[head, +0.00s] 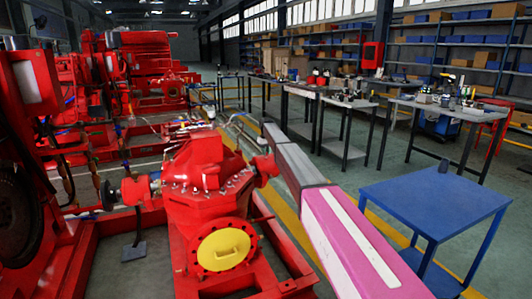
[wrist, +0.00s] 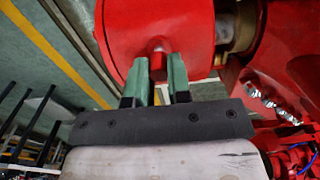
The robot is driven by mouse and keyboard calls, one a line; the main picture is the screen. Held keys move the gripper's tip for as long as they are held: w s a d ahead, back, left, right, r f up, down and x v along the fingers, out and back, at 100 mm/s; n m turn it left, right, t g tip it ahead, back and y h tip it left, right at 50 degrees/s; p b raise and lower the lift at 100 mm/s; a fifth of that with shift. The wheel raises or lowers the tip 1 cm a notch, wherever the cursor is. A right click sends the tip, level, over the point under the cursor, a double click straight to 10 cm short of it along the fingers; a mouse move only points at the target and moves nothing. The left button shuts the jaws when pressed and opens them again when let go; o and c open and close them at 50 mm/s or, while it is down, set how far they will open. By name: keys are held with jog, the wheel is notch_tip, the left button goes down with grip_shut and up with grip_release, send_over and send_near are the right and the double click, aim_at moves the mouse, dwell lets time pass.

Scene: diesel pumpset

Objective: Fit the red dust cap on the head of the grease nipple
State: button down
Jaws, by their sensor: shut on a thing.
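My gripper (wrist: 167,75) shows in the wrist view with its two green-padded fingers pointing up the picture. It is shut on a small red piece, which looks like the red dust cap (wrist: 157,62). The cap sits between the fingertips, right in front of a large round red housing (wrist: 150,25). I cannot tell whether the cap touches the housing. I cannot make out the grease nipple in either view; it may be hidden behind the cap. In the head view my arm reaches to the right side of the red pump (head: 205,185), and the fingers and cap are not visible there.
Red machinery with bolts (wrist: 275,100) stands close on the gripper's right in the wrist view. In the head view a yellow round cover (head: 222,250) is on the pump's front. A blue table (head: 435,200) stands at right, with workbenches behind. Floor between is clear.

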jog(key=shift+f, duration=0.85)
jog(key=c, duration=1)
grip_release()
jog(key=shift+r, duration=0.15)
notch_tip(320, 180, up, 11)
jog(key=shift+f, duration=0.2)
